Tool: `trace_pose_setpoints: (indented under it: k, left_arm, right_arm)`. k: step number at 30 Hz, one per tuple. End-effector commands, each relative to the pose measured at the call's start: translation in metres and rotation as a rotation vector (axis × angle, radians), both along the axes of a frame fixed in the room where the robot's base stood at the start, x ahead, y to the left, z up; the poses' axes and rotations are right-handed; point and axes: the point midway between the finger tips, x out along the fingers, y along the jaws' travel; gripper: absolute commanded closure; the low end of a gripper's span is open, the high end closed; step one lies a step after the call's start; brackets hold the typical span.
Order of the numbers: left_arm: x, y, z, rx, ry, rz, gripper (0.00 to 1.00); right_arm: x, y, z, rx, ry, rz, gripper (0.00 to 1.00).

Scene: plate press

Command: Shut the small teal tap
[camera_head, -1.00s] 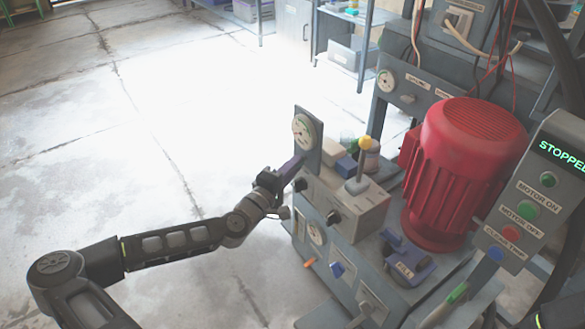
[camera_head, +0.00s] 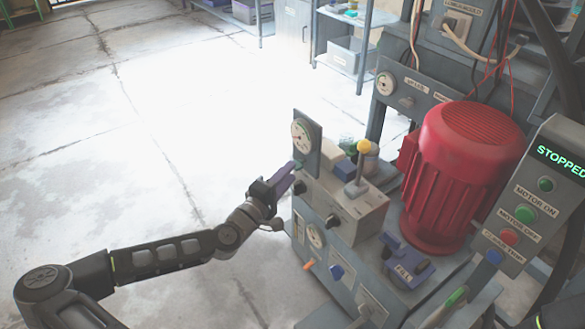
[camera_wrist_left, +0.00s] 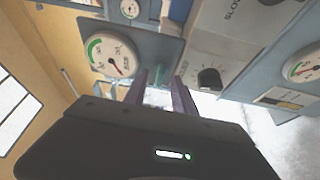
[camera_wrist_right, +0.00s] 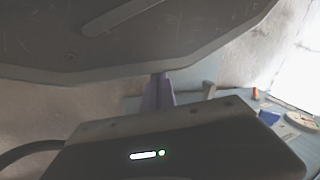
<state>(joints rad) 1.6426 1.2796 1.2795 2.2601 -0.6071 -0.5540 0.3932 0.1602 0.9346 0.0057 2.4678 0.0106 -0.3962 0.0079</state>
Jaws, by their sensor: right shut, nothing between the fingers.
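The small teal tap (camera_wrist_left: 160,74) shows in the left wrist view below the round gauge, beyond and between my left fingers. In the head view it is a small green spot (camera_head: 299,165) under the gauge plate. My left gripper (camera_head: 291,173) is open, its purple fingers pointing at the tap; in its wrist view the fingers (camera_wrist_left: 160,88) stand apart on either side of it. I cannot tell whether they touch it. My right gripper (camera_wrist_right: 159,92) is shut and empty, under a large grey surface in its wrist view.
The gauge (camera_head: 301,134) stands on an upright plate above the tap. A box with a yellow-knobbed lever (camera_head: 362,147) and a black knob (camera_head: 333,220) is beside it. A red motor (camera_head: 462,175) and a STOPPED panel (camera_head: 530,215) stand at right. The floor at left is clear.

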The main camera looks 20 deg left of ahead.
Motion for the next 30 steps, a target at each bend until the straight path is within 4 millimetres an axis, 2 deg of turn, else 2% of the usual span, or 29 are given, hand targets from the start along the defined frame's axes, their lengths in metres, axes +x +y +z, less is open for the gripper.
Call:
trace_pose_setpoints:
  k: [3,9,27,30]
  left_arm:
    - [-0.021,0.004,0.002,-0.002,0.001,0.003,0.68]
    - [-0.044,0.007,0.001,-0.001,-0.001,0.001,0.68]
    - [-0.047,0.006,0.0,0.0,-0.002,-0.001,0.68]
    - [-0.046,0.002,-0.005,-0.002,0.014,-0.011,0.68]
  right_arm:
    - [-0.001,0.0,0.008,0.0,0.002,0.001,1.0]
    - [-0.002,0.0,0.012,0.001,0.004,0.003,1.0]
    - [-0.002,0.0,0.011,0.001,0.005,0.003,1.0]
    - [-0.002,0.0,0.012,0.001,0.005,0.003,1.0]
